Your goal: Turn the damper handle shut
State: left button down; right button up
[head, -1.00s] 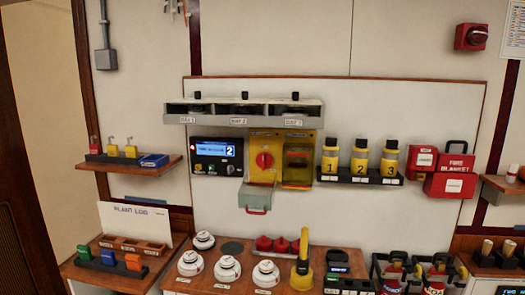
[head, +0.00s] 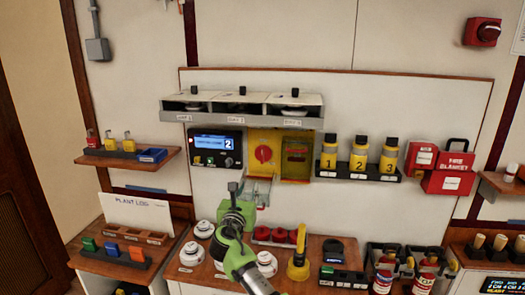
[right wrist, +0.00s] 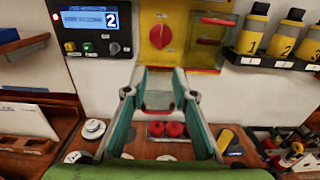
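A red rotary handle (head: 263,154) sits on a yellow wall box (head: 252,139). I take it as the damper handle, though no label on it is readable. In the right wrist view the handle (right wrist: 161,36) stands roughly upright on its yellow plate. My right gripper (head: 243,190) is below and in front of the box. My left gripper is not in view.
A control panel (head: 216,149) with a lit screen is left of the box. A windowed yellow case (head: 297,157) is right of it, then numbered yellow bottles (head: 358,153). A grey shelf (head: 240,117) juts out above. White detectors and red domes (head: 280,235) stand on the counter below.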

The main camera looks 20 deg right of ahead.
aim_at(264, 153)
jog(key=i+l, duration=0.35)
jog(key=l, duration=0.15)
jog(key=i+l, duration=0.35)
jog(key=l, duration=0.1)
